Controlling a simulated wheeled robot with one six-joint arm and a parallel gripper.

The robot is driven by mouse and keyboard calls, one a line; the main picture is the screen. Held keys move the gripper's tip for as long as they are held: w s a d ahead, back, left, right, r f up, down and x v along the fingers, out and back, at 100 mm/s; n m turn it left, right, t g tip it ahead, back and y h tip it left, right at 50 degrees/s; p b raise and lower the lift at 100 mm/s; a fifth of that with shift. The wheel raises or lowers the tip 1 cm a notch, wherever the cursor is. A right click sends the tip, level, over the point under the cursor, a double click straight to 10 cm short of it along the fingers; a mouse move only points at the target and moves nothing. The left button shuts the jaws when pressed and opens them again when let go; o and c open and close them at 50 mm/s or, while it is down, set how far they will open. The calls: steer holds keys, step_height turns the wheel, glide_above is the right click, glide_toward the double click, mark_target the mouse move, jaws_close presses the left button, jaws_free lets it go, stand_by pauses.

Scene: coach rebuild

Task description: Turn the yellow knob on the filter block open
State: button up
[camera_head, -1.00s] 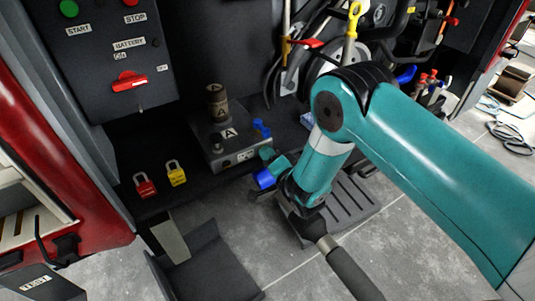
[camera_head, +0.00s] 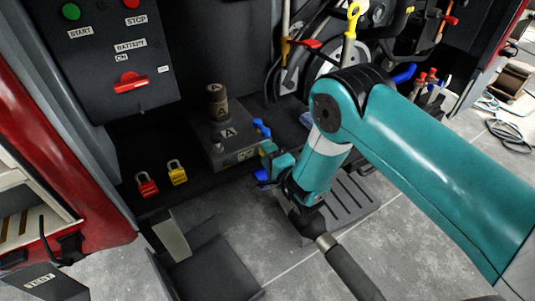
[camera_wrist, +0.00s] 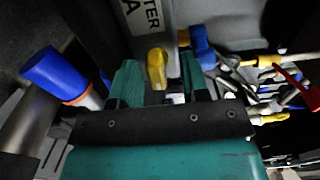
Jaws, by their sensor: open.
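The filter block is a dark box (camera_head: 212,150) with an "A" label, left of my gripper in the head view. In the wrist view, a label ending in "TER" (camera_wrist: 141,14) shows at its top. The yellow knob (camera_wrist: 157,64) stands between my two green fingers in the wrist view, with a gap on each side. In the head view I cannot make the knob out; my gripper covers that area. My gripper (camera_wrist: 159,80) is open around the knob; in the head view it is at the block's right front corner (camera_head: 268,153).
A blue handle (camera_wrist: 199,42) is close by the right finger. A blue cylinder (camera_wrist: 54,72) lies left of the fingers. A red padlock (camera_head: 147,187) and a yellow padlock (camera_head: 177,175) are left of the block. A control panel (camera_head: 105,60) stands behind.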

steer(key=p+v, duration=0.2)
steer(key=v, duration=0.7)
steer(key=shift+p, duration=0.35)
steer(key=shift+f, duration=0.15)
